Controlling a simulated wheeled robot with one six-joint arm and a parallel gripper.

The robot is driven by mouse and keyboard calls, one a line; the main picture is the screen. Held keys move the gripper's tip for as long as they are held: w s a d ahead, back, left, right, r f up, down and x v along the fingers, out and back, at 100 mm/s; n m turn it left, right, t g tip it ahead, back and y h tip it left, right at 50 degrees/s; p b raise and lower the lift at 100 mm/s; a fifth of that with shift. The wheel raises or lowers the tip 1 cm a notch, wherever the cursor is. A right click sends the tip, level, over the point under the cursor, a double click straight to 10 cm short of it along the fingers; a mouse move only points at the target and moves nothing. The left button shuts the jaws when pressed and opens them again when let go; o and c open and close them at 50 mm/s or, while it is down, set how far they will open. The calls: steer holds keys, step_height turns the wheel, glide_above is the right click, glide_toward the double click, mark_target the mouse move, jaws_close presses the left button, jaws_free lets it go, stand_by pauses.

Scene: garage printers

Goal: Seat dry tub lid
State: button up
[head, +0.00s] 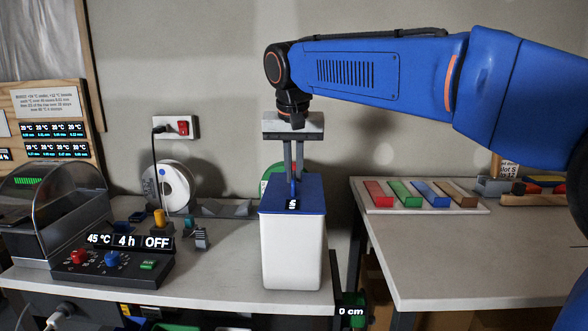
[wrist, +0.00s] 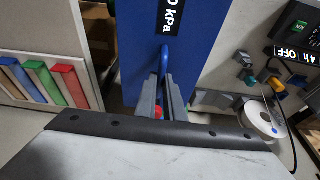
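The dry tub (head: 292,252) is a white box standing upright near the right end of the left bench. Its blue lid (head: 272,207) lies across the tub's top, with a small dark readout on its front. In the wrist view the lid (wrist: 145,40) fills the upper middle, and its readout shows "0 kPa". My gripper (head: 293,190) points straight down over the lid. Its two grey fingers are close together on either side of the lid's blue handle (wrist: 167,55). I cannot tell whether the lid is pressed fully down.
A dryer control box (head: 125,262) reading 45 °C, 4 h, OFF stands left of the tub, with a clear-domed dryer (head: 50,205) and white spool (head: 170,187) behind. A gap separates the right table (head: 450,250), which carries coloured sample strips (head: 420,195).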

steer(key=o, duration=0.5)
steer(key=v, duration=1.7)
steer(key=shift+r, duration=0.2)
steer(key=shift+s, duration=0.1)
